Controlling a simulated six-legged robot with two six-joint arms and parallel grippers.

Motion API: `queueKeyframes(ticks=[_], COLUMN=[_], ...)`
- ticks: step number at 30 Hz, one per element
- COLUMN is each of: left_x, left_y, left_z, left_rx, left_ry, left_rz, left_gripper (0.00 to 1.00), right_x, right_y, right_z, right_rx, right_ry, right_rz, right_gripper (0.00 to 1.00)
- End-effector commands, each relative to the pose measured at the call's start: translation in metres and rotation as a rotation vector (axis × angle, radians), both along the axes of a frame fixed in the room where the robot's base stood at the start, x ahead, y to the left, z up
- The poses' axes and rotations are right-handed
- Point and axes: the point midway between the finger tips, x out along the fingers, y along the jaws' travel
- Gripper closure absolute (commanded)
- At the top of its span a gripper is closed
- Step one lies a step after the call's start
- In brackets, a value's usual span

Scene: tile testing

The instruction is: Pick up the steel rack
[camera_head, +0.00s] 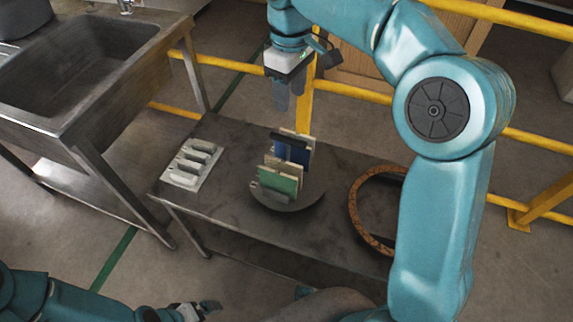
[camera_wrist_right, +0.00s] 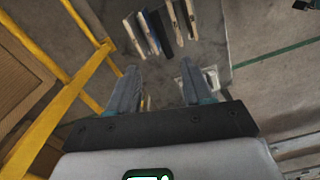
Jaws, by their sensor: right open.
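A pale grey slotted piece (camera_head: 193,164), which looks like the steel rack, lies at the left end of the dark table. Several tiles, among them a green tile (camera_head: 277,181) and a blue tile (camera_head: 292,151), stand upright on a round grey disc (camera_head: 285,204) in the middle. What holds them up is mostly hidden. My right gripper (camera_head: 289,92) is open and empty, pointing down above the table's back edge, apart from everything. In the right wrist view its fingers (camera_wrist_right: 158,92) are spread, with the tiles (camera_wrist_right: 156,30) beyond. My left gripper (camera_head: 203,309) is low at the bottom edge, its jaws unclear.
A brown ring (camera_head: 357,212) lies on the table (camera_head: 238,226) to the right, partly behind my right arm. A steel sink (camera_head: 90,65) stands at the left. Yellow rails (camera_head: 350,91) run behind the table. Bare tabletop lies between the pale piece and the disc.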

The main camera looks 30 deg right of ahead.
Motion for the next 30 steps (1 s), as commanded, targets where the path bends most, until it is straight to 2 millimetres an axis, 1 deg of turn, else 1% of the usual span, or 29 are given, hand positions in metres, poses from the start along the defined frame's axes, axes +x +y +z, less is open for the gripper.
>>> queueKeyframes(ticks=[4,9,12,15,20,25,27,30], left_x=[0.0,0.0,0.0,0.0,0.0,0.0,0.0,0.0], left_y=[0.0,0.0,0.0,0.0,0.0,0.0,0.0,0.0], left_z=[-0.014,-0.027,-0.031,-0.034,-0.037,-0.047,-0.049,-0.051], left_rx=[0.0,0.0,0.0,0.0,0.0,0.0,0.0,0.0], left_ry=[0.0,0.001,0.001,0.0,0.0,0.0,0.0,0.0], left_rz=[0.0,0.0,0.0,0.0,0.0,0.0,0.0,0.0], left_gripper=[0.0,0.0,0.0,0.0,0.0,0.0,0.0,0.0], right_x=[-0.005,-0.007,-0.007,-0.006,-0.004,0.0,0.001,0.002], right_y=[0.002,0.004,0.004,0.004,0.005,0.007,0.007,0.006], right_z=[-0.032,-0.073,-0.092,-0.103,-0.114,-0.143,-0.152,-0.16], right_rx=[-0.001,0.0,0.0,0.0,0.0,-0.001,-0.001,0.0], right_ry=[0.005,0.004,0.004,0.004,0.002,0.004,0.003,0.002], right_rz=[0.001,0.001,0.001,0.0,0.0,0.0,0.0,0.0], right_gripper=[0.5,0.5,0.5,0.5,0.5,0.5,0.5,0.5])
